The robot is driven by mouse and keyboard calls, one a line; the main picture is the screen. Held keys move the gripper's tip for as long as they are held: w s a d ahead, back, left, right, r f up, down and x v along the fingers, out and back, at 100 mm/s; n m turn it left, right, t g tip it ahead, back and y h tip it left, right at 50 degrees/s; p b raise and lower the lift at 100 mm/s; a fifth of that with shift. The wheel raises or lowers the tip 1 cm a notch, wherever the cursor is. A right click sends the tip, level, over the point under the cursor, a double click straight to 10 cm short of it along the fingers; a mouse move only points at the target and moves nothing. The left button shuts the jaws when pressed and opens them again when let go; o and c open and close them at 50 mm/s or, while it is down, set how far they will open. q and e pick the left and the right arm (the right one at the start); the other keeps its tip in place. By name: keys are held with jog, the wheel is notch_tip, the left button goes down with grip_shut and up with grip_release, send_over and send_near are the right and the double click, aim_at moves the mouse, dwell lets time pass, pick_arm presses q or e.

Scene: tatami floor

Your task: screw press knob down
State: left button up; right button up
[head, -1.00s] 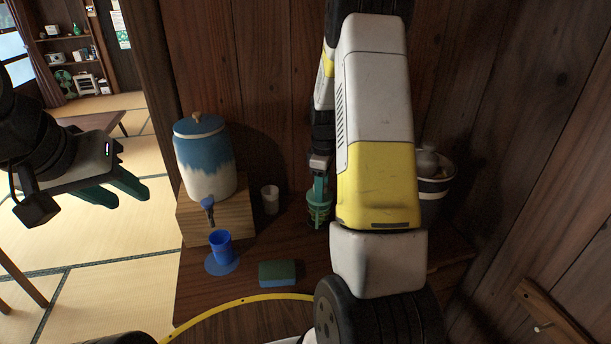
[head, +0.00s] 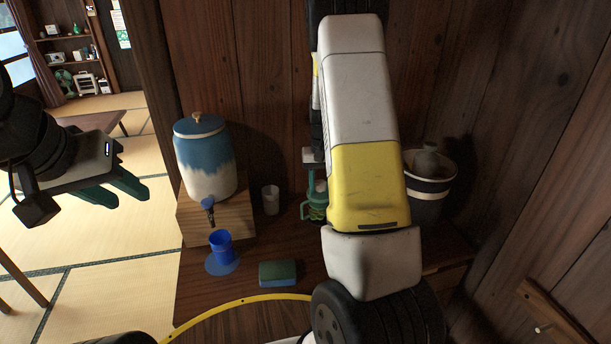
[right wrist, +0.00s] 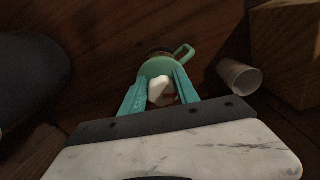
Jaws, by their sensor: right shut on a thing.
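The press (head: 317,212) is a green vessel with a loop handle on its left, standing on the wooden counter and partly hidden by my right arm. In the right wrist view the green press (right wrist: 155,67) lies beyond the fingers, with its handle at upper right. My right gripper (right wrist: 160,82) has its teal fingers on both sides of a white knob (right wrist: 160,93) on top of the press and is shut on it. In the head view it is mostly hidden behind my arm. My left gripper (head: 125,192) is open and empty over the tatami at left.
A blue-and-white dispenser (head: 208,165) stands on a wooden block, with a blue cup (head: 221,247) below its tap. A pale cup (head: 270,200) stands left of the press. A green-and-blue sponge (head: 278,273) lies in front. A banded bucket (head: 430,190) stands right of my arm.

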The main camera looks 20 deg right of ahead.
aim_at(321, 186)
jog(key=o, duration=0.8)
jog(key=shift+s+a+f, duration=0.15)
jog(key=shift+s+f, duration=0.4)
jog(key=shift+f, duration=0.05)
jog(key=shift+o, duration=0.8)
jog(key=shift+w+r, duration=0.1)
jog(key=shift+r, duration=0.45)
jog(key=shift+w+r, duration=0.15)
jog(key=shift+r, duration=3.95)
